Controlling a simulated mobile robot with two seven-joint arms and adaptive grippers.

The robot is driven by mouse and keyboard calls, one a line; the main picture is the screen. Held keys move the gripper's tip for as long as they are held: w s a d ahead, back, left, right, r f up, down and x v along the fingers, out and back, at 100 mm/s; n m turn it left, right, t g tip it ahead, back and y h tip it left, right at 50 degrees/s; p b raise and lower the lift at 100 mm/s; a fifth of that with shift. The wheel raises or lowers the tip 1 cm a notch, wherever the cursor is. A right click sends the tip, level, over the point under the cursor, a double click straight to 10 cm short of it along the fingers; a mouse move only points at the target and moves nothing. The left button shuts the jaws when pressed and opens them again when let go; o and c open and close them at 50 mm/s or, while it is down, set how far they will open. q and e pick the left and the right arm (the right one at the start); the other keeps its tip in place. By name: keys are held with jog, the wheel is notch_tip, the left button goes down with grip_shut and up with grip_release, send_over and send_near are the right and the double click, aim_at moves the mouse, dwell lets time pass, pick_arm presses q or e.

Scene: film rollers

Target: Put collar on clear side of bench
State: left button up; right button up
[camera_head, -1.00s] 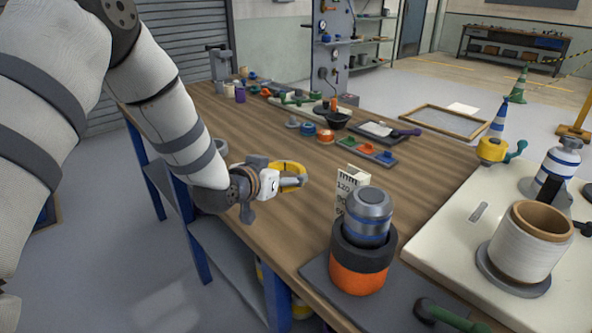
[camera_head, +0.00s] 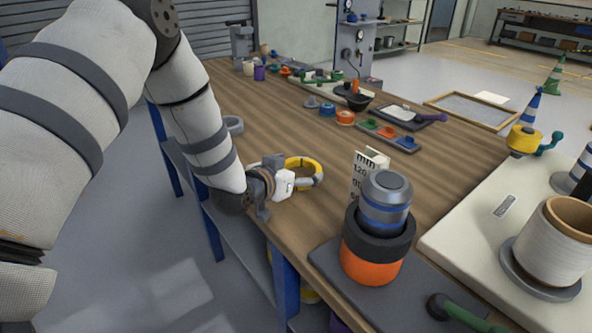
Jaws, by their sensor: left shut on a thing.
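A yellow ring, which looks like the collar (camera_head: 317,164), is held by my left gripper (camera_head: 290,180) over the bare wooden middle of the bench (camera_head: 285,115). My left gripper is shut on the near-left side of the ring. The ring lies nearly flat, close to the bench top; I cannot tell whether it touches the wood. The fingers hide part of its near side. My right gripper is not in view.
A grey cylinder (camera_head: 385,200) with a black and orange base stands right of the ring, in front of a marked gauge (camera_head: 361,180). A grey ring (camera_head: 233,125) lies at the bench's left edge. Several small coloured parts line the far side.

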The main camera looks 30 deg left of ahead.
pick_arm(q)
jog(key=o, duration=1.2)
jog(key=shift+s+f, duration=0.15)
jog(key=shift+f, duration=0.35)
jog(key=shift+c, duration=0.2)
jog(key=shift+o, duration=0.2)
jog(key=shift+f, duration=0.15)
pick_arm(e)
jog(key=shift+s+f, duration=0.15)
pick_arm(q)
jog(key=shift+s+d+f, duration=0.1)
jog(key=s+r+p, duration=0.2)
jog(key=s+r, duration=0.3)
jog(key=shift+s, duration=0.3)
jog(key=v, duration=0.5)
jog(key=shift+s+f, duration=0.2)
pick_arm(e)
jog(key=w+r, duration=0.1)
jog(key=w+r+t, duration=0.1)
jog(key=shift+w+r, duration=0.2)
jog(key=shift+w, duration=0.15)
